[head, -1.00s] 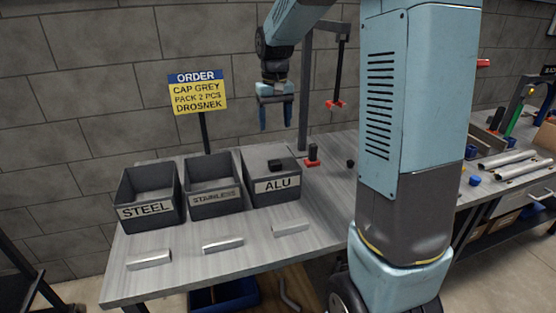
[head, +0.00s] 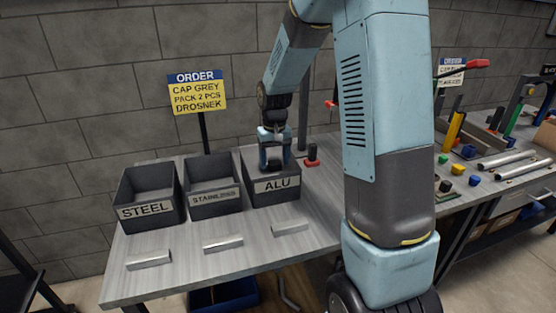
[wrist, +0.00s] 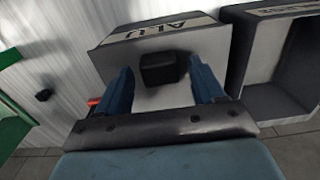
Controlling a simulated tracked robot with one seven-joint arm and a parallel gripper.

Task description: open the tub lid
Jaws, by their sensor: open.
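The tub marked ALU (head: 262,201) is the right one of three dark tubs on the bench. A flat grey lid (wrist: 165,99) covers it, with a black knob (wrist: 159,69) standing up from it. My gripper (head: 275,164) is over the ALU tub, pointing down, low near the lid. In the wrist view the two blue fingers are open, one on each side of the knob, with a gap showing on both sides. The lid is mostly hidden behind my gripper in the head view.
The open STEEL tub (head: 148,197) and STAINLESS tub (head: 212,190) stand to the left. Metal bars (head: 222,243) lie in front of the tubs. A small red and black piece (head: 312,157) stands just right of the ALU tub. An order sign (head: 198,93) rises behind.

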